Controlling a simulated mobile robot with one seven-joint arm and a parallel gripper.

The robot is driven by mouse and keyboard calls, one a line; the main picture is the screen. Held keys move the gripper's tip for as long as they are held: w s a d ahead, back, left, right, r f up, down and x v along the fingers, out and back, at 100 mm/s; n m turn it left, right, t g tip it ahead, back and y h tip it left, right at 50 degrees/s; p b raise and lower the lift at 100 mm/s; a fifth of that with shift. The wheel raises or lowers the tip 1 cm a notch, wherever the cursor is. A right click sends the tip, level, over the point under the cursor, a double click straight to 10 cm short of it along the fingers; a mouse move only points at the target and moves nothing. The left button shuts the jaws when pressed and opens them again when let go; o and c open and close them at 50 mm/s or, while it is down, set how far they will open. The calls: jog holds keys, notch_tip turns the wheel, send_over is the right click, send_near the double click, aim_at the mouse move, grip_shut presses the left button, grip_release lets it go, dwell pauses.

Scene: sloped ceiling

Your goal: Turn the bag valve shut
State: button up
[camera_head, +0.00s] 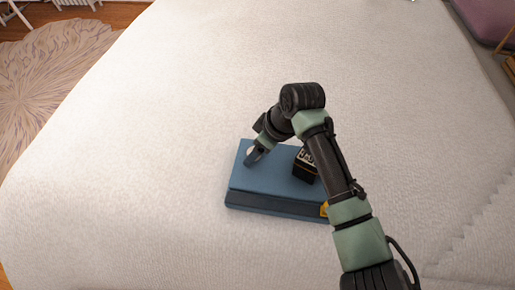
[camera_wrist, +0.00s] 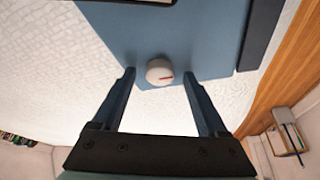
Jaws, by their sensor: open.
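My gripper (camera_wrist: 160,78) is open, with one finger on each side of the knob in that view. Gaps show between the knob and both fingertips. In the head view my gripper (camera_head: 253,156) is over the left part of the blue unit, and I cannot clearly tell the knob apart there.
A black block with a pale, marked top (camera_head: 306,165) stands on the unit beside my arm. The unit lies on a wide white quilted surface (camera_head: 150,130), clear around it. A patterned rug (camera_head: 50,60) lies on the wooden floor at left.

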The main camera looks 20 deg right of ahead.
grip_shut()
dwell(0.5)
jog(key=shift+a+r+m+p, duration=0.1)
jog(key=shift+m+p, duration=0.2)
jog(key=shift+p, duration=0.25)
jog(key=m+p, duration=0.1)
jog(key=p, duration=0.1)
jog(key=m+h+p, duration=0.1)
jog(key=p, duration=0.1)
jog(key=shift+s+a+r+m+t, duration=0.1)
jog(key=shift+a+r+m+t, duration=0.1)
jog(key=shift+m+t, duration=0.1)
jog(key=m+h+p, duration=0.1)
jog(key=m+p, duration=0.1)
jog(key=m+h+p, duration=0.1)
jog(key=m+p, duration=0.2)
jog(key=shift+a+f, duration=0.2)
jog(key=m+h+p, duration=0.1)
jog(key=m, duration=0.1)
jog(key=m+p, duration=0.1)
jog(key=m, duration=0.2)
jog(key=shift+a+f+h, duration=0.1)
jog(key=shift+h, duration=0.3)
jog(key=m, duration=0.1)
jog(key=m+g+h, duration=0.1)
jog(key=m, duration=0.2)
jog(key=shift+w+a+m+g+b, duration=0.1)
jog(key=shift+w+m+g+b, duration=0.15)
jog(key=shift+m+g+b, duration=0.1)
jog(key=shift+h, duration=0.3)
